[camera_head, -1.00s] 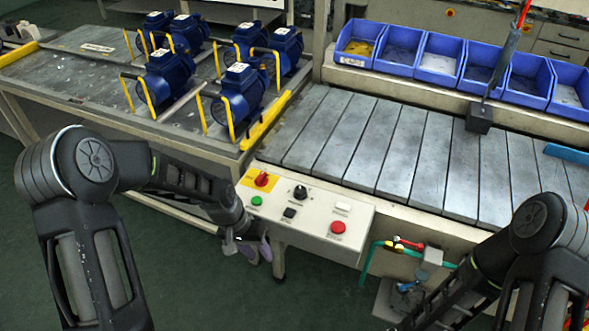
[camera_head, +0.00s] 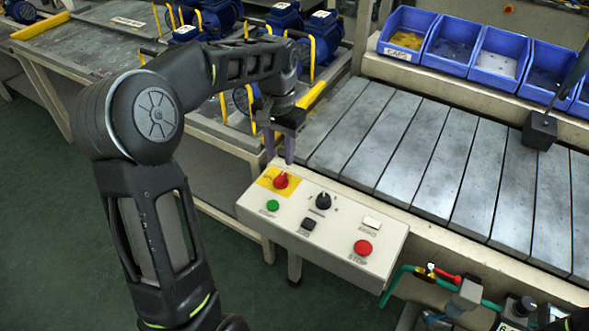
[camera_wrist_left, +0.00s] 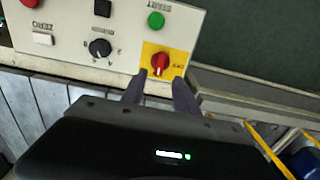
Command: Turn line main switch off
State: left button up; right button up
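The line main switch is a red rotary knob (camera_head: 281,181) on a yellow plate at the upper left corner of the pale control panel (camera_head: 330,256). In the left wrist view the knob (camera_wrist_left: 160,61) shows with its red handle pointing roughly along the gripper's fingers. My left gripper (camera_head: 280,161) points down just behind the knob. In the left wrist view its two purple-grey fingertips (camera_wrist_left: 160,76) are apart, on either side of the knob's near end. I cannot tell whether they touch it. My right gripper is out of view.
The panel also has a green START button (camera_head: 272,206), a black selector knob (camera_head: 323,201), a black button (camera_head: 308,224), a white button (camera_head: 372,222) and a red STOP button (camera_head: 362,247). Blue pumps (camera_head: 286,19) stand behind my left arm. The slatted conveyor (camera_head: 420,150) is clear nearby.

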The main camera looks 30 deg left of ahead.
aim_at(281, 177)
pick_arm(q)
jog(key=shift+s+r, duration=0.15)
jog(key=shift+s, duration=0.1)
jog(key=shift+w+f, duration=0.1)
jog(key=shift+f, duration=3.9)
grip_shut()
